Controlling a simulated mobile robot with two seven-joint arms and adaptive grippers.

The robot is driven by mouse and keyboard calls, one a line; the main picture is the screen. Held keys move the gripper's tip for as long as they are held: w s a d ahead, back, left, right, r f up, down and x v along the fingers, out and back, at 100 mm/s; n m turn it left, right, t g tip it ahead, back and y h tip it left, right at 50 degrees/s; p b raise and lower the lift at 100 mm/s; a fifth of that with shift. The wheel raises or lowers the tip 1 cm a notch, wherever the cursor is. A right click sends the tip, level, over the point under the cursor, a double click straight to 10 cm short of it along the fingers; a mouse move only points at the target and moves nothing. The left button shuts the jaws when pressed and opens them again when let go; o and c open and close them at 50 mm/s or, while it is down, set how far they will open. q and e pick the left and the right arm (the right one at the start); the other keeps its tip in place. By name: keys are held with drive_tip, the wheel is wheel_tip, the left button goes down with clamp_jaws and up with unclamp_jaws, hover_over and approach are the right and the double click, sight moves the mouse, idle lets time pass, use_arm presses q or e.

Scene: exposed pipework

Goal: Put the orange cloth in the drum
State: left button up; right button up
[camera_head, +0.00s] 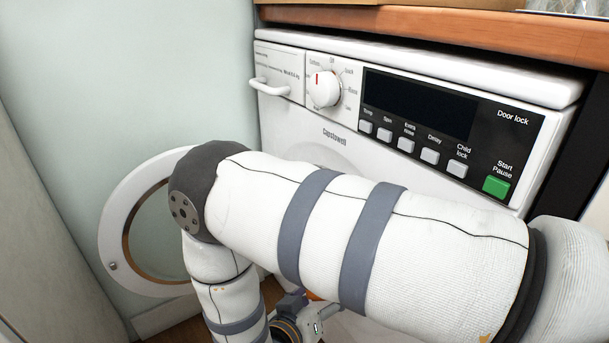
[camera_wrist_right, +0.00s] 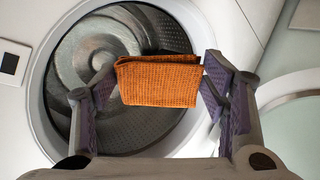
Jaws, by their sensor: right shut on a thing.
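The orange cloth (camera_wrist_right: 165,88) is a folded, woven piece. My right gripper (camera_wrist_right: 157,80) is shut on it, with a purple-padded finger at each side. In the right wrist view the cloth is in front of the washing machine's open drum (camera_wrist_right: 92,48), overlapping its opening. How deep the cloth is relative to the rim is hard to tell. In the head view my right arm hides the drum opening and most of the gripper. A small orange patch shows below the forearm. My left gripper is not in view.
The round door (camera_head: 115,225) stands open at the left in the head view. The control panel (camera_head: 420,115) with its dial (camera_head: 324,90) is above the opening. A wooden worktop (camera_head: 450,25) overhangs the machine. A wall stands close on the left.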

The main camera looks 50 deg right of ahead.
drive_tip(key=w+d, duration=0.2)
drive_tip(key=d, duration=1)
drive_tip(key=w+d+b, duration=0.1)
drive_tip(key=w+d, duration=0.1)
drive_tip(key=d, duration=1)
drive_tip(key=o, duration=1.1)
drive_tip(key=shift+w, duration=0.1)
drive_tip(key=shift+a, duration=0.1)
drive_tip(key=v, duration=1.2)
